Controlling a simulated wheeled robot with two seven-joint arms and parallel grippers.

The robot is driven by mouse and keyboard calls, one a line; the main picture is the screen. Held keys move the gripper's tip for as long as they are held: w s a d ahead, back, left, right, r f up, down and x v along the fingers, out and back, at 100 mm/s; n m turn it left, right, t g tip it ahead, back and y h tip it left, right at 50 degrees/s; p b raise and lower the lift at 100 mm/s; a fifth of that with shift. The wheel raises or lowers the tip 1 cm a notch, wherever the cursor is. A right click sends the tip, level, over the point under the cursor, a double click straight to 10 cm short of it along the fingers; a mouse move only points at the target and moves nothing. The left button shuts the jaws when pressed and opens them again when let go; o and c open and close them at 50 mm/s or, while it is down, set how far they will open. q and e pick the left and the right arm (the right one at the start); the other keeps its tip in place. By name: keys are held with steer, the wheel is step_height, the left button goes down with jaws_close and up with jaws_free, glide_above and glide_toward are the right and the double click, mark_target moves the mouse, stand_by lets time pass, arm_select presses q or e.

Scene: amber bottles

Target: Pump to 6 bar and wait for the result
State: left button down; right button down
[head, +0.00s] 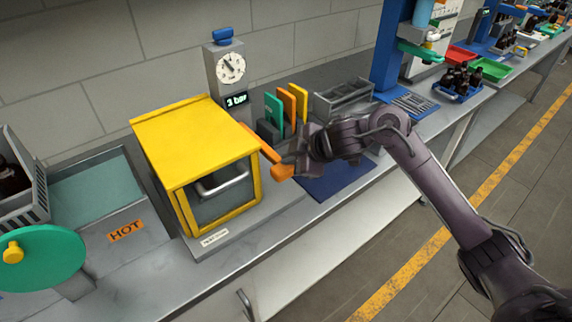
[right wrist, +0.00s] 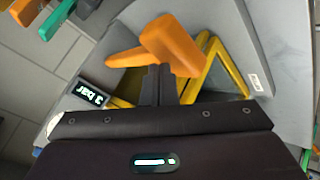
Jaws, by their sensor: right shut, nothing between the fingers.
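The yellow test box (head: 190,130) stands on a grey base on the bench, with a dark window in front. Behind it a grey post carries a round dial (head: 230,67) and a display (head: 237,100) reading "3 bar". The display also shows in the right wrist view (right wrist: 91,95). An orange pump lever (head: 272,154) sticks out at the box's right side. My right gripper (head: 296,163) is at the lever's handle end. In the right wrist view its shut fingers (right wrist: 156,82) are right by the orange handle (right wrist: 172,45); I cannot tell whether they touch.
A blue mat (head: 335,183) lies below my right gripper. Coloured folders (head: 287,107) and a grey rack (head: 343,98) stand behind. At left are a green disc (head: 42,259), a "HOT" label (head: 126,231) and a grey crate (head: 38,205). Bottles (head: 461,80) stand farther right.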

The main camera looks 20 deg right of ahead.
mark_target(290, 172)
steer(key=shift+f+b, duration=1.65)
steer(key=shift+f, duration=0.9)
stand_by(1.5)
steer(key=shift+r, duration=0.1)
stand_by(0.4)
steer(key=shift+r+p, duration=3.15)
steer(key=shift+p, duration=0.3)
step_height(290, 172, up, 5)
steer(key=p, duration=0.5)
